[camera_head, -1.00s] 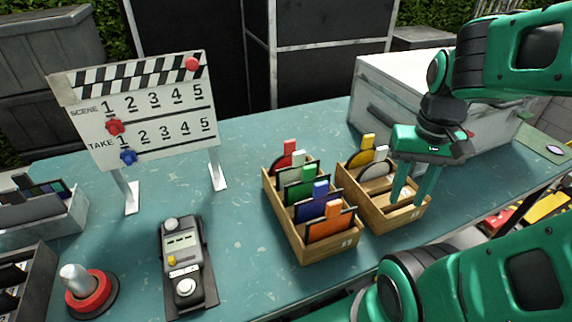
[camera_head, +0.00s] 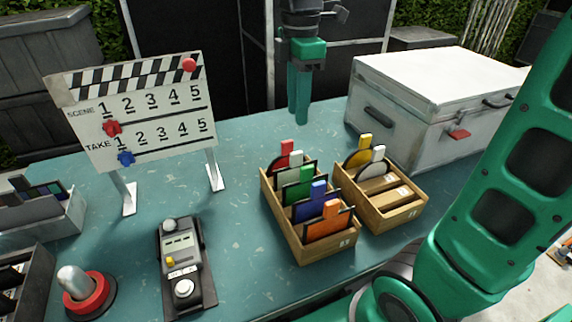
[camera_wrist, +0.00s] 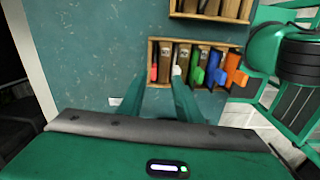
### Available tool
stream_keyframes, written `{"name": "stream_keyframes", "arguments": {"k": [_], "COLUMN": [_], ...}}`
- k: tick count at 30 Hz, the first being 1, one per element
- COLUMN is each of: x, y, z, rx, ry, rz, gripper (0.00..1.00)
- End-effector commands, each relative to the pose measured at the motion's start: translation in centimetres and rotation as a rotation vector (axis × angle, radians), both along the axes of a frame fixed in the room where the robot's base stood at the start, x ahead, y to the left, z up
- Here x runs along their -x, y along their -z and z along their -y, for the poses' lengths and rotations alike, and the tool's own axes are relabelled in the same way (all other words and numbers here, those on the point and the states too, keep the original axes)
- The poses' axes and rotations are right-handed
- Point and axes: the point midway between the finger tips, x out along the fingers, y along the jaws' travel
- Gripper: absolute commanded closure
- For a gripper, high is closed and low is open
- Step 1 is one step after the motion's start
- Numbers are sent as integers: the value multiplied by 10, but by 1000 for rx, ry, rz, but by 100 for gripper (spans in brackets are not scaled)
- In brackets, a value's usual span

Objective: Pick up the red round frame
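The red round frame (camera_head: 287,150) stands in the rear slot of the left wooden box (camera_head: 322,250). Its red tab sticks up; its rounded dark edge shows partly, with the rest hidden by the box and the frames in front. In the wrist view its red tab (camera_wrist: 153,73) is at the left end of the box. My gripper (camera_head: 299,115) is raised behind and above the box, pointing down, apart from the frame. In the wrist view its fingers (camera_wrist: 162,84) are spread with nothing between them, the left one appearing near the red tab.
White-, green-, blue- and orange-tabbed frames (camera_head: 318,192) share the left box. The right box (camera_head: 395,215) holds yellow- and white-tabbed frames. A white case (camera_head: 440,100) stands right, a clapperboard (camera_head: 140,110) left.

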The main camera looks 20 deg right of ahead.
Motion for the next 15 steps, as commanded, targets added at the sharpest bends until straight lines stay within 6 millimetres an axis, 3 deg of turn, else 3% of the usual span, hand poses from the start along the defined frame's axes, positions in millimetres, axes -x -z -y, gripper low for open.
{"name": "stream_keyframes", "arguments": {"k": [4, 15], "x": [-6, -6], "y": [4, 50], "z": [-11, -12], "rx": [1, 0], "ry": [-81, -84], "rz": [-3, -2], "gripper": [69, 69]}}
